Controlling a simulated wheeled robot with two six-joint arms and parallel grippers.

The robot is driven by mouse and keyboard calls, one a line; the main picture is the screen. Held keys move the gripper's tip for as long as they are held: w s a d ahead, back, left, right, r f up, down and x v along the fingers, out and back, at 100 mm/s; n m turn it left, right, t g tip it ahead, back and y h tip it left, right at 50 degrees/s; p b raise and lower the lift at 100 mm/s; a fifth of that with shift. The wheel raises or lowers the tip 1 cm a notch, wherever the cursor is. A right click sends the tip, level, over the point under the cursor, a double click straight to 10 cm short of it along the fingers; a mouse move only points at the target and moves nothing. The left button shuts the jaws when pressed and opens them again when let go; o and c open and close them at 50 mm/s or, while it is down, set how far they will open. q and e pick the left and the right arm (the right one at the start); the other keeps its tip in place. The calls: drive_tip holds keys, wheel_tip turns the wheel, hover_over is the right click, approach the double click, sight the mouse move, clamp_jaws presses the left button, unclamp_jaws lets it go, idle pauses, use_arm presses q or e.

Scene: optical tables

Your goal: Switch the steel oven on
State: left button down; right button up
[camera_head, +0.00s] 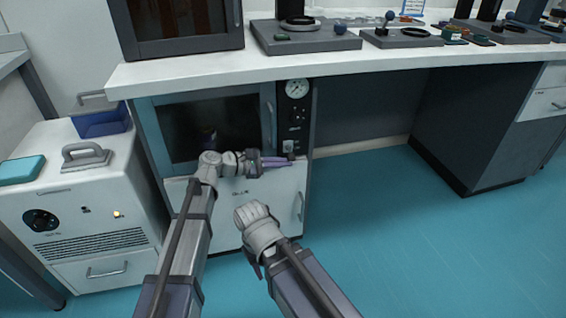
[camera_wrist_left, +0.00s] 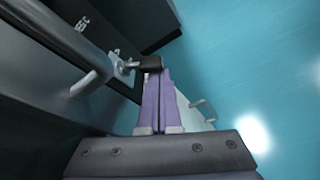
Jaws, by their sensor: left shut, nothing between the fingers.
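An oven with a dark glass door (camera_head: 215,125) sits under the white bench. Its dark control panel (camera_head: 297,118) carries a round gauge, a knob and, low down, a small switch plate (camera_head: 288,146). In the left wrist view a pale plate with a small lever (camera_wrist_left: 125,68) shows just left of my fingertips. My left gripper (camera_head: 289,160) is shut and empty, at the lower end of the panel just below the switch plate. Its dark tips (camera_wrist_left: 150,64) are at the lever's end; I cannot tell whether they touch.
The oven's door handle (camera_wrist_left: 92,80) stands out close to my left gripper. A white drawer front (camera_head: 285,190) lies below the oven. A white cabinet (camera_head: 85,215) with a black knob stands at left. Open floor (camera_head: 400,240) lies to the right.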

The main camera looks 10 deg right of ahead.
use_arm(q)
drive_tip(key=shift+s+r+p, duration=0.2)
drive_tip(key=shift+r+p, duration=0.1)
drive_tip(key=n+p, duration=0.1)
drive_tip(key=r+n+g+p, duration=0.1)
drive_tip(key=shift+s+r+n+g, duration=0.15)
drive_tip(key=shift+s+n+g, duration=0.05)
drive_tip(key=shift+n+g, duration=0.1)
drive_tip(key=shift+s+r+n+g+p, duration=0.2)
drive_tip(key=shift+n+g+p, duration=0.25)
drive_tip(key=shift+n, duration=0.45)
drive_tip(key=shift+r, duration=0.1)
drive_tip(key=shift+w+r+p, duration=0.15)
drive_tip(key=shift+r+p, duration=0.6)
drive_tip(key=shift+p, duration=0.05)
